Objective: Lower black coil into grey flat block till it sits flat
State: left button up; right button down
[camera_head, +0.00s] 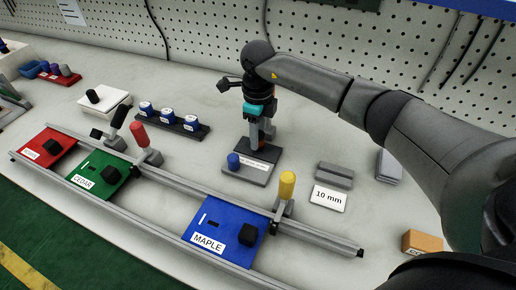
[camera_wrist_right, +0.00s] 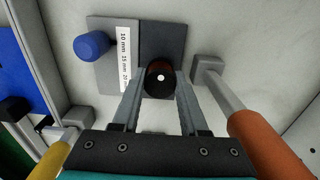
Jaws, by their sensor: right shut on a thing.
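My right gripper (camera_head: 260,142) points down over the work table. In the right wrist view its two fingers (camera_wrist_right: 160,92) are shut on the black coil (camera_wrist_right: 160,76), a dark round piece with a pale centre dot. The coil is seen end-on, over the darker plate beside a grey flat block (camera_wrist_right: 108,72). That grey block (camera_head: 243,176) carries a blue knob (camera_head: 233,160) and a white strip of millimetre marks. In the head view the fingers mostly hide the coil. I cannot tell whether it touches the surface beneath. My left gripper is not in view.
In front run rails (camera_head: 310,235) with red, green and blue boards (camera_head: 212,241). A yellow-handled clamp (camera_head: 286,187) stands close by. Grey bars (camera_head: 334,174) and a 10 mm card (camera_head: 328,198) lie right. A rod-like piece with an orange-brown part (camera_wrist_right: 258,140) is beside the gripper.

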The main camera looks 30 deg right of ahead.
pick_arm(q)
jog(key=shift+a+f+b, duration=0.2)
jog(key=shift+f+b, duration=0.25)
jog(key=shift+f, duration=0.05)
pick_arm(e)
jog(key=shift+f, duration=0.7)
jog(key=shift+c, duration=1.8)
grip_release()
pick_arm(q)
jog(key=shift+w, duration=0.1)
pick_arm(e)
notch_tip(320, 180, up, 7)
jog(key=shift+r+p, duration=0.1)
jog(key=shift+p, duration=0.7)
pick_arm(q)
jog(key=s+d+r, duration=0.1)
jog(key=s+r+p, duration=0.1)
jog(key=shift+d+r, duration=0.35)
pick_arm(e)
notch_tip(320, 180, up, 8)
